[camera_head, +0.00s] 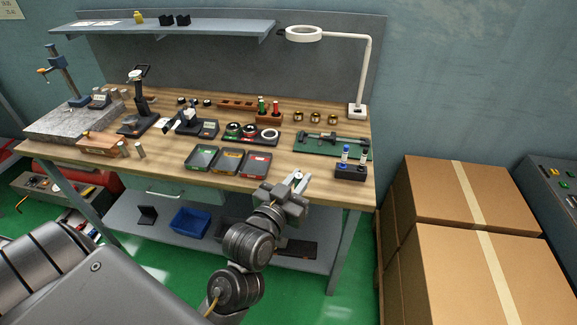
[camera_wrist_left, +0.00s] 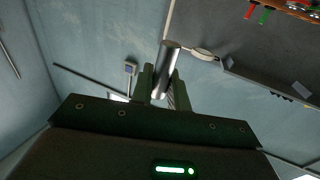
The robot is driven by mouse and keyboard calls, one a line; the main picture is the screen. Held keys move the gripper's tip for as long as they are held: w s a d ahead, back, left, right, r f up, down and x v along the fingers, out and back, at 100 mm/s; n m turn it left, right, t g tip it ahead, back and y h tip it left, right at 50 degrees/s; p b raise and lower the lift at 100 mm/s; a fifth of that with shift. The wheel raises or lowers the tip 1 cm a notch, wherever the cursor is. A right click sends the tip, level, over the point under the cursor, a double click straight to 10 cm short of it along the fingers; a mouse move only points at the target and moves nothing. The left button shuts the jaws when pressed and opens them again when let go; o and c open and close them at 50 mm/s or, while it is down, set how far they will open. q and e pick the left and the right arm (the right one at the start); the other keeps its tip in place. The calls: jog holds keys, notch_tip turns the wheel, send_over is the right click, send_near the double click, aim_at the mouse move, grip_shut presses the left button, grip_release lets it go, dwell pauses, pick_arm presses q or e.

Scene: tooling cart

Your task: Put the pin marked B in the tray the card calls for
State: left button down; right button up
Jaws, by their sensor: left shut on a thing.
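My left gripper (camera_head: 297,185) is raised in front of the bench's front edge, right of the trays. In the left wrist view the gripper (camera_wrist_left: 160,82) is shut on a plain grey metal pin (camera_wrist_left: 167,62), which sticks out past the fingertips. No letter can be read on it. Three small dark trays stand side by side at the bench front: one with a green label (camera_head: 202,157), one with a yellow label (camera_head: 228,161), one with a red label (camera_head: 256,163). Two metal pins (camera_head: 140,151) stand on the bench at left. No card's text is readable. My right gripper is not in view.
A black block with blue-topped items (camera_head: 350,171) and a green mat with a tool (camera_head: 331,146) lie right of the trays. A white ring lamp (camera_head: 357,110) stands behind. A granite plate (camera_head: 75,122) is at left. Cardboard boxes (camera_head: 470,190) stand right of the bench.

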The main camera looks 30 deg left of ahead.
pick_arm(q)
jog(key=shift+w+a, duration=0.1)
jog(key=w+a+n+y, duration=0.25)
jog(key=a+y, duration=0.25)
jog(key=a, duration=0.3)
jog(key=n+g+y+p, duration=0.1)
jog(key=n+g+y, duration=0.1)
jog(key=n+y, duration=0.2)
send_over(254, 172)
jog(key=shift+m, duration=0.25)
jog(key=f, duration=1)
jog(key=shift+s+d+f, duration=0.25)
jog(key=shift+f, duration=0.15)
jog(key=shift+w+a+f, duration=0.2)
jog(key=shift+w+f, duration=0.05)
jog(key=shift+f, duration=0.1)
jog(key=shift+f+p, duration=0.4)
notch_tip(254, 172, down, 2)
jog(key=shift+f+p, duration=0.1)
jog(key=shift+p, duration=0.2)
jog(key=shift+f, duration=0.15)
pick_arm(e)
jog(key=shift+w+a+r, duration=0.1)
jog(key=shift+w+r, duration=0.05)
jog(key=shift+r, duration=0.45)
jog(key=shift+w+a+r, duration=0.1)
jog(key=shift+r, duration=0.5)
